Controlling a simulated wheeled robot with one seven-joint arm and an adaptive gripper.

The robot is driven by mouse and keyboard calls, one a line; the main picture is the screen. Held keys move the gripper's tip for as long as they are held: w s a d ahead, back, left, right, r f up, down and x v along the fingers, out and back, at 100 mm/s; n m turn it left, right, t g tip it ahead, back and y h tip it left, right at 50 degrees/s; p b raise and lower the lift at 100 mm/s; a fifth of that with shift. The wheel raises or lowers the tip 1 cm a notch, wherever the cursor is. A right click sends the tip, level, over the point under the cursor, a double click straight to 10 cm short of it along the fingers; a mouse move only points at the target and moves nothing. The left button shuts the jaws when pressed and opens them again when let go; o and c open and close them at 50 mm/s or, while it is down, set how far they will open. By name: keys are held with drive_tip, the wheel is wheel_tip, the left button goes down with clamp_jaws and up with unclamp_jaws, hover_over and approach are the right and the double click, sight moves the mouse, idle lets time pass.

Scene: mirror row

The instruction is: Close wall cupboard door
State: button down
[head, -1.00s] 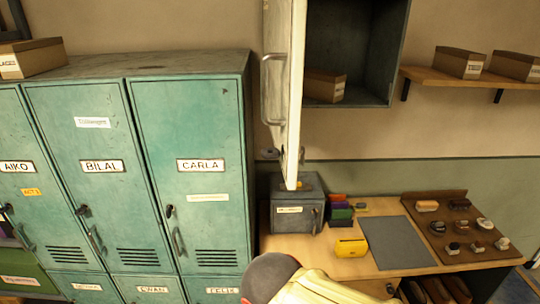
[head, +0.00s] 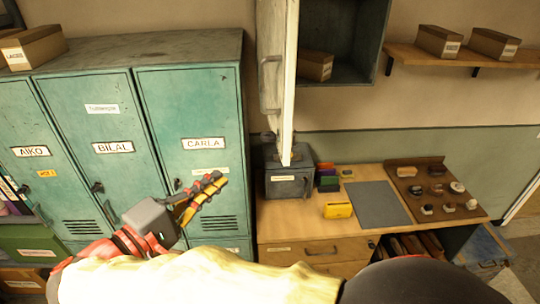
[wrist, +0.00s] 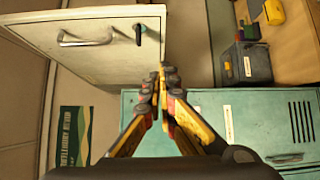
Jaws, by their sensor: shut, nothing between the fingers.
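The wall cupboard door (head: 289,80) stands wide open, seen nearly edge-on in the head view, with a metal handle (head: 270,84) on its left face. The open cupboard (head: 345,45) is to its right and holds a box. In the wrist view the door's outer face (wrist: 95,45) shows at upper left, with its handle (wrist: 85,38) and a lock with a key (wrist: 140,34). My gripper (head: 217,181) is shut and empty, in front of the lockers in the head view, left of and below the door. In the wrist view its fingertips (wrist: 163,75) appear close to the door's edge; contact cannot be told.
Green lockers (head: 190,120) stand on the left. A grey metal box (head: 289,180) sits on the desk (head: 290,228) below the door, near a yellow item (head: 338,210). A shelf (head: 460,56) with boxes is at right.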

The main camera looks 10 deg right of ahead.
drive_tip(key=p, duration=0.2)
approach(277, 144)
drive_tip(key=w+a, duration=0.1)
drive_tip(key=w, duration=0.2)
drive_tip(key=d, duration=0.3)
drive_tip(key=shift+w+d+m, duration=0.2)
drive_tip(key=shift+d+m, duration=0.2)
drive_tip(key=shift+d, duration=0.15)
